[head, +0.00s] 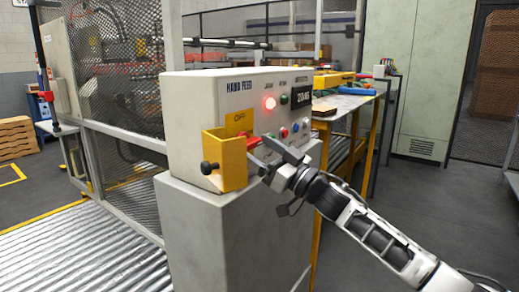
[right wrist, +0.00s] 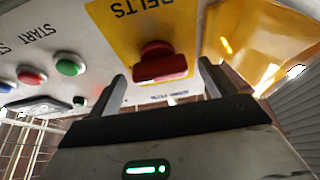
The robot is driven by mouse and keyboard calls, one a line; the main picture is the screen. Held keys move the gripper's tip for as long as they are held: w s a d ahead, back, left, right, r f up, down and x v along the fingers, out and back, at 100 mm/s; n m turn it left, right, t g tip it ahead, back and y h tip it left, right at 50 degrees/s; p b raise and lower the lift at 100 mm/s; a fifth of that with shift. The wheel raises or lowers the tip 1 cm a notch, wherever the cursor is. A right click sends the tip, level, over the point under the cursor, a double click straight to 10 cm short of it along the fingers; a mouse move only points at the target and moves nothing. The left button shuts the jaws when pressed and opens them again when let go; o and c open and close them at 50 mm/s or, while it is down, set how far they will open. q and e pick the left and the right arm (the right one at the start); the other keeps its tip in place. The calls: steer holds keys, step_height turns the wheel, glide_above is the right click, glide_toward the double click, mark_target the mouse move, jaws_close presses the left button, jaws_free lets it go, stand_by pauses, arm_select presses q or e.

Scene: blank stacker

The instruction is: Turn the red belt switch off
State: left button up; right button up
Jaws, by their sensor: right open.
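The red belt switch (right wrist: 160,62) is a red knob with a bar-shaped grip on a yellow plate (right wrist: 190,22) lettered "BELTS" in the right wrist view. In the head view the red switch (head: 253,142) shows partly, beside a yellow guard (head: 233,166) and under a plate lettered "OFF" (head: 239,121). My right gripper (head: 266,152) is open at the panel front. In the right wrist view its two fingers (right wrist: 163,78) stand left and right of the switch, with gaps on both sides. I cannot tell how far they reach along it. My left gripper is not in view.
The grey control box (head: 205,100) stands on a pedestal (head: 215,230). A mesh fence (head: 120,70) is left; open floor (head: 440,215) lies right.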

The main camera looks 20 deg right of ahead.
steer(key=c, duration=1)
